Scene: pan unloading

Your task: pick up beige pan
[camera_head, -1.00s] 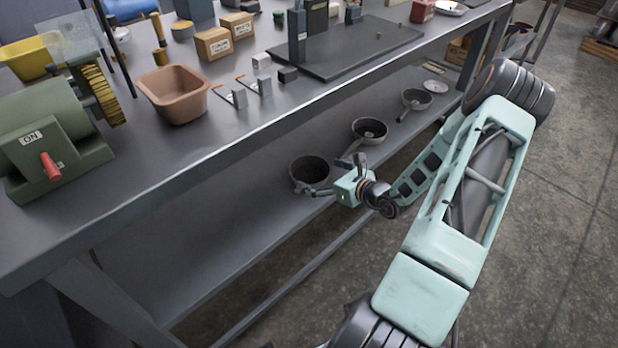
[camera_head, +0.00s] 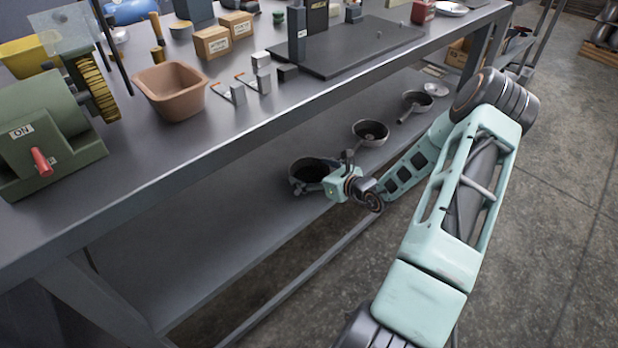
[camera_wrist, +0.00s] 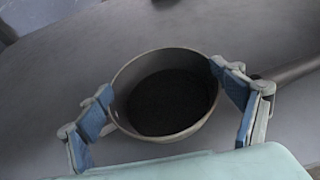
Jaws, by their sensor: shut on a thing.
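The beige pan (camera_wrist: 165,108) has a pale rim, a dark inside and a handle leading off to the right in the wrist view. In the head view the pan (camera_head: 303,170) is at the lower shelf, the nearest of the pans there. My gripper (camera_wrist: 161,82) has one blue-padded finger on each side of the pan's round body and is shut on it. In the head view my gripper (camera_head: 328,180) reaches in from the right and partly covers the pan. I cannot tell whether the pan's bottom touches the shelf.
Two more pans, a middle one (camera_head: 370,132) and a far one (camera_head: 416,101), stand farther along the lower shelf (camera_head: 200,240), with a small plate (camera_head: 436,89) beyond. The workbench top (camera_head: 215,140) overhangs the shelf. The shelf's near left part is bare.

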